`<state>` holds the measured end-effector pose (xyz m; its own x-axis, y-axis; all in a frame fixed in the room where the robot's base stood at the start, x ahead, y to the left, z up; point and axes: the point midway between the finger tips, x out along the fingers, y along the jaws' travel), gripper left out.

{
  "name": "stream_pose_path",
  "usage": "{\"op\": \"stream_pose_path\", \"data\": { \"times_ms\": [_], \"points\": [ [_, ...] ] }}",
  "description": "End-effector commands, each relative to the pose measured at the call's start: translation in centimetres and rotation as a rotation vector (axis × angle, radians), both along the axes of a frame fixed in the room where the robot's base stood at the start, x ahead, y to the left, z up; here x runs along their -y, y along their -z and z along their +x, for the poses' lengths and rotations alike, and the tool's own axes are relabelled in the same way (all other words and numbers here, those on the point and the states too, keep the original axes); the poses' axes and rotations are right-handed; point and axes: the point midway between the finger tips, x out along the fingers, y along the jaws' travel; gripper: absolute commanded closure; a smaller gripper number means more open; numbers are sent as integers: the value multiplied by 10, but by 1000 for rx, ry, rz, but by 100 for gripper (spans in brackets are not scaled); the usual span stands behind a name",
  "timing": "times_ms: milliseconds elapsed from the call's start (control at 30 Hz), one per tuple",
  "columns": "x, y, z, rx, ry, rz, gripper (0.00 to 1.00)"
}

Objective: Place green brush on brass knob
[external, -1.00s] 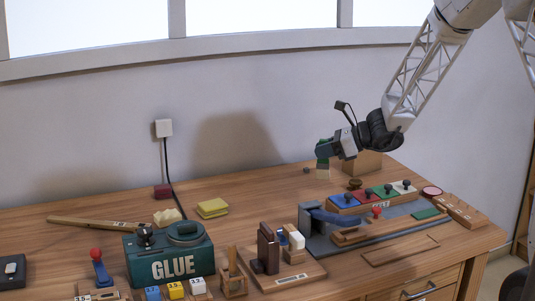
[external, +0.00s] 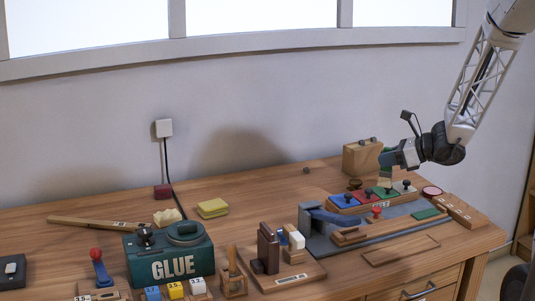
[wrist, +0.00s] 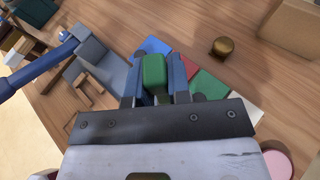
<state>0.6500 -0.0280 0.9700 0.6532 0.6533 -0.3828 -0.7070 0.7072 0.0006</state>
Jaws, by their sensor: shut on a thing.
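My gripper (external: 389,158) is shut on the green brush (external: 386,159). The brush hangs upright with its pale lower end down, over or just behind the coloured pads; I cannot tell its exact height. In the wrist view the green handle (wrist: 153,75) sits between the two blue fingers. The brass knob (external: 355,184) is on the table behind the blue and red pads, left of the brush. It also shows in the wrist view as a round brass top (wrist: 223,46), up and right of the gripper and apart from it.
A pad board (external: 372,196) with blue, red, green and white pads and dark knobs lies below the gripper. A wooden box (external: 360,158) stands behind the knob. A blue-armed tool (external: 312,216) stands left of the board. The back middle of the table is mostly free.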

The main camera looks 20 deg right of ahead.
Motion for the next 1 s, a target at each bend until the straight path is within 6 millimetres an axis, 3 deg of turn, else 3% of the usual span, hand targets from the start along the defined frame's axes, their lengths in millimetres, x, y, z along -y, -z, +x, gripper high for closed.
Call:
{"op": "stream_pose_path", "data": {
  "times_ms": [467,1000],
  "points": [
    [0,0,5,1,0,-1,100],
    [3,7,69,0,-1,0,100]
  ]
}}
